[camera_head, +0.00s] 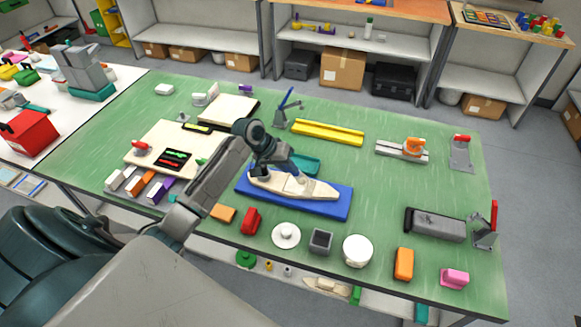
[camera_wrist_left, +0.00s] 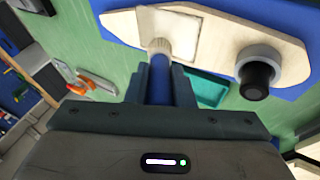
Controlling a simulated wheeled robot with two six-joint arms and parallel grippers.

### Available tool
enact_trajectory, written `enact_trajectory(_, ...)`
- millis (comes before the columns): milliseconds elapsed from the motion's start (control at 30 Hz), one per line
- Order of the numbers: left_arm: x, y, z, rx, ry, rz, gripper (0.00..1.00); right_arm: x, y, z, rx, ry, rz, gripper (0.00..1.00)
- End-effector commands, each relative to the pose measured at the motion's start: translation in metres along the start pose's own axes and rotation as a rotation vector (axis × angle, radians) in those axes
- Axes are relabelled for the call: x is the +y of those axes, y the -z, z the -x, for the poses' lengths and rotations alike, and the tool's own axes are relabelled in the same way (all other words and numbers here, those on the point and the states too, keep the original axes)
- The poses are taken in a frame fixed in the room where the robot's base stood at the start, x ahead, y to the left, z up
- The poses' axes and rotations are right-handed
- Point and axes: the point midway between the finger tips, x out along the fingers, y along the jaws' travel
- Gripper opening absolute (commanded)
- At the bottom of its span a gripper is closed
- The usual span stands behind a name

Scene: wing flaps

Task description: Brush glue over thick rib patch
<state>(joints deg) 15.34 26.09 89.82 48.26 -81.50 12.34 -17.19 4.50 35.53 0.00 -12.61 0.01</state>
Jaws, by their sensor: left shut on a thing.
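The pale wooden rib (camera_head: 322,190) lies on a blue board (camera_head: 338,208) near the middle of the green bench. In the left wrist view the rib (camera_wrist_left: 225,38) carries a paler, thin-edged patch (camera_wrist_left: 196,40) on its surface. My left gripper (camera_head: 287,168) is over the rib, shut on a brush with a blue handle (camera_wrist_left: 160,82). The brush's pale tip (camera_wrist_left: 160,46) is at the near edge of the patch; I cannot tell whether it touches. A grey and black round knob (camera_wrist_left: 256,78) stands on the rib. My right gripper is not in view.
A teal tray (camera_head: 310,164) sits just behind the rib. A yellow channel (camera_head: 327,132) lies farther back. A red block (camera_head: 251,220), a white disc (camera_head: 286,235) and a white round tub (camera_head: 357,250) stand in front of the board. Bare green bench lies to its right.

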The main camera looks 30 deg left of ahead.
Motion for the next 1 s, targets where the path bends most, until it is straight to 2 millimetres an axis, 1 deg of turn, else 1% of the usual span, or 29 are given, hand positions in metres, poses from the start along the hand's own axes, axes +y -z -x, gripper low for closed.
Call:
enact_trajectory(100,-0.007,0.000,0.004,0.000,0.003,0.000,0.00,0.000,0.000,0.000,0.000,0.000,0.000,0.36)
enact_trajectory(267,-0.008,0.000,0.004,0.000,0.000,0.000,0.00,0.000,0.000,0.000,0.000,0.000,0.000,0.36)
enact_trajectory(700,0.013,-0.001,-0.007,0.000,-0.001,0.001,0.00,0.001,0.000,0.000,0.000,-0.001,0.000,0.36)
enact_trajectory(1000,0.003,0.000,-0.001,0.000,0.002,0.001,0.00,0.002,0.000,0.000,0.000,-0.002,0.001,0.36)
